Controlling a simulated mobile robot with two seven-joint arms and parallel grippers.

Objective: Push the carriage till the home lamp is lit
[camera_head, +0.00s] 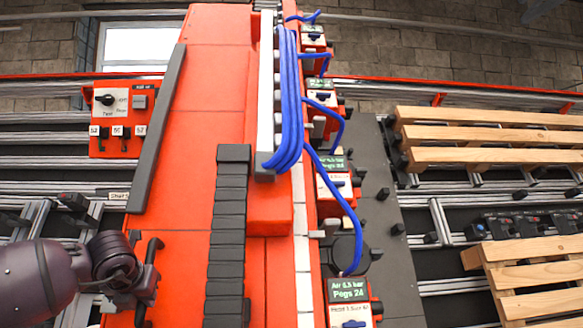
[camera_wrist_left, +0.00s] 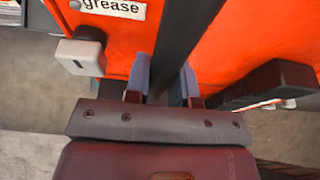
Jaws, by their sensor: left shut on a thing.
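The carriage is the large red body (camera_head: 185,130) that fills the middle of the head view. A black handle (camera_head: 153,246) stands on its near left part. My left gripper (camera_head: 148,284) is at this handle. In the left wrist view its two fingers (camera_wrist_left: 163,82) lie on either side of a dark bar (camera_wrist_left: 182,35), which I take to be the handle, and are shut on it. The red surface shows on both sides of the bar. I cannot make out a home lamp in either view. My right gripper is not in view.
A red control box (camera_head: 125,118) with a knob and switches is at the left. Blue hoses (camera_head: 288,100) run down the carriage to red units with green displays (camera_head: 348,290). Wooden pallets (camera_head: 490,138) lie at the right. A black cable chain (camera_head: 228,220) runs along the carriage.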

